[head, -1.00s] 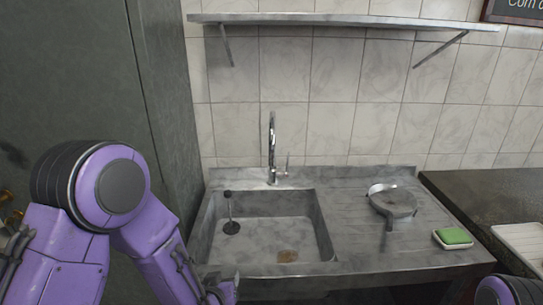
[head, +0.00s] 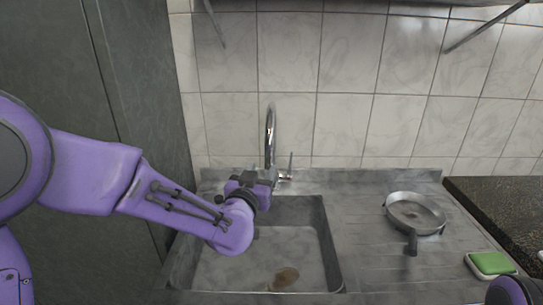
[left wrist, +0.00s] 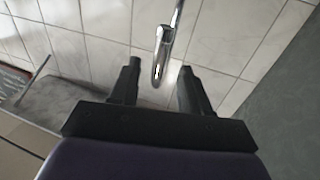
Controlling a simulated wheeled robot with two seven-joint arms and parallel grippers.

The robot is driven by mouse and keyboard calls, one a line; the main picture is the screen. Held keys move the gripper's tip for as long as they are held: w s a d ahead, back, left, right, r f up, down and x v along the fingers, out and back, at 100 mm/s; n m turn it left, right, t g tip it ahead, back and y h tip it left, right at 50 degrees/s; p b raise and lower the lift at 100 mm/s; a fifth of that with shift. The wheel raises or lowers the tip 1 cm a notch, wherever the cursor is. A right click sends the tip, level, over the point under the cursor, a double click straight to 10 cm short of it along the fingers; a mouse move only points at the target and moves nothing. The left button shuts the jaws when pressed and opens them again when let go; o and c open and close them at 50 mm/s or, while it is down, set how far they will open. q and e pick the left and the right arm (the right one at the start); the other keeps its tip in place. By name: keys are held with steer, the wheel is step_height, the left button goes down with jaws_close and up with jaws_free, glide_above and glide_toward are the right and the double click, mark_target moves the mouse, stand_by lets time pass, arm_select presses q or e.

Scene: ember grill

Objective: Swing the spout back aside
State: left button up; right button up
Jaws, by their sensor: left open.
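The chrome spout (head: 270,135) rises in a tall arch behind the sink, with a small lever (head: 290,165) at the right of its base. My left gripper (head: 269,174) is in front of the tap's lower part. In the left wrist view my left gripper (left wrist: 158,68) is open, and the spout (left wrist: 163,45) shows in the gap between its two fingers, its tip pointing toward me. Neither finger visibly touches it. The tap's base is partly hidden behind the gripper in the head view. My right gripper is out of view.
The sink basin (head: 335,255) lies under my left arm, with a brown stain inside. A round metal pan (head: 416,213) and a green sponge on a dish (head: 490,263) are on the drainer at the right. A shelf bracket (head: 485,28) is overhead. A dark cabinet (head: 140,90) stands at the left.

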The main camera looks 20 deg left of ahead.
mark_target(268, 160)
arm_select(q)
steer(key=w+p, duration=0.1)
steer(key=w, duration=0.3)
steer(key=w+p, duration=0.1)
steer(key=w, duration=0.3)
steer(key=shift+w+a+f, duration=0.1)
steer(key=shift+w+a, duration=0.05)
steer(key=shift+a, duration=0.05)
jaws_close()
